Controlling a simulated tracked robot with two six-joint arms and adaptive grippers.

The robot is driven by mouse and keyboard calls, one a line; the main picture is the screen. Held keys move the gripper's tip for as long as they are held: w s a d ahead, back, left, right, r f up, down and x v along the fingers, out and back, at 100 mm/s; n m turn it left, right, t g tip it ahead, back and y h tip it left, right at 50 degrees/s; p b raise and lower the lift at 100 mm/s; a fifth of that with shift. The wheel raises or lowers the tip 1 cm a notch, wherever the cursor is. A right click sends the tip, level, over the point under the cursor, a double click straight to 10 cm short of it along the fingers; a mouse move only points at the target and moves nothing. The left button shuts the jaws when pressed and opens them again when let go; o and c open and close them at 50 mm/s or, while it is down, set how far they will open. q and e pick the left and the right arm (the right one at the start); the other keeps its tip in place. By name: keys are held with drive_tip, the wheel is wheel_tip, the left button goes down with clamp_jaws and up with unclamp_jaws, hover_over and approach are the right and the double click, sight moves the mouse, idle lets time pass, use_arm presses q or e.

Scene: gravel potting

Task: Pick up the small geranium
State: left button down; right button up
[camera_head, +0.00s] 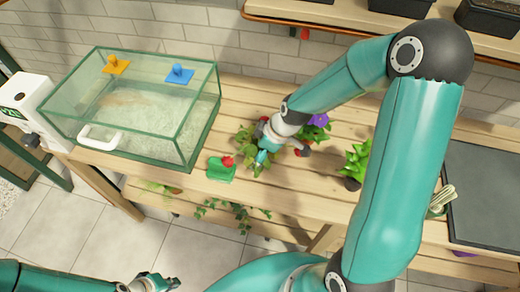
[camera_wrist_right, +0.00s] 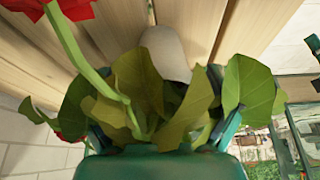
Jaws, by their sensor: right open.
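The small geranium shows in the right wrist view as broad green leaves (camera_wrist_right: 185,115) with a red flower (camera_wrist_right: 75,8) on a thick stem. In the head view its leaves (camera_head: 246,137) stand partly hidden under my right gripper (camera_head: 265,152). That gripper is open, low over the bench, with its teal fingers beside the leaves. Leaves cover much of the fingers in the wrist view, so contact with the stem cannot be told. My left gripper (camera_head: 150,284) is at the bottom edge of the head view, away from the bench; its jaws are too small to judge.
A glass tank (camera_head: 198,140) of pale gravel stands on the slatted bench (camera_head: 300,195) at the left. A purple flower (camera_head: 318,120) and a leafy plant (camera_head: 355,160) stand to the right.

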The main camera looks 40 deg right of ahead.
drive_tip(key=shift+f, duration=0.15)
drive_tip(key=c, duration=1.4)
